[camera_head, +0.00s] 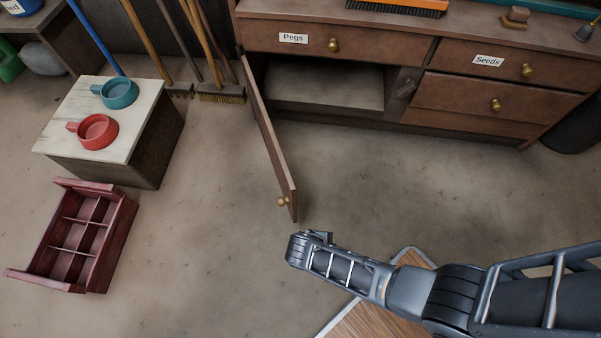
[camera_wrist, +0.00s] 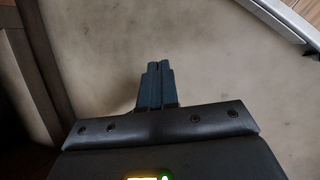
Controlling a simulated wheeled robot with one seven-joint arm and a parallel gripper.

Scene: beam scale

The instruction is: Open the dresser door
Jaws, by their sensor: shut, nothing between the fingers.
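The dresser (camera_head: 340,120) stands at the top right of the head view. Its brown door (camera_head: 268,135) is swung wide open, edge toward me, with a brass knob (camera_head: 282,201) near its free end. The dark compartment (camera_head: 325,88) behind it shows a bare shelf. My arm reaches in from the right, and its end lies just in front of the door's free edge, apart from the knob. In the wrist view my gripper (camera_wrist: 158,68) is shut and empty above the floor. A brown panel (camera_wrist: 30,90) shows at the left there.
A low table (camera_head: 65,120) with a teal cup (camera_head: 119,92) and a red cup (camera_head: 97,131) stands left. A red divided crate (camera_head: 78,235) lies on the floor before it. Brooms (camera_head: 220,96) lean beside the dresser. Floor between crate and door is clear.

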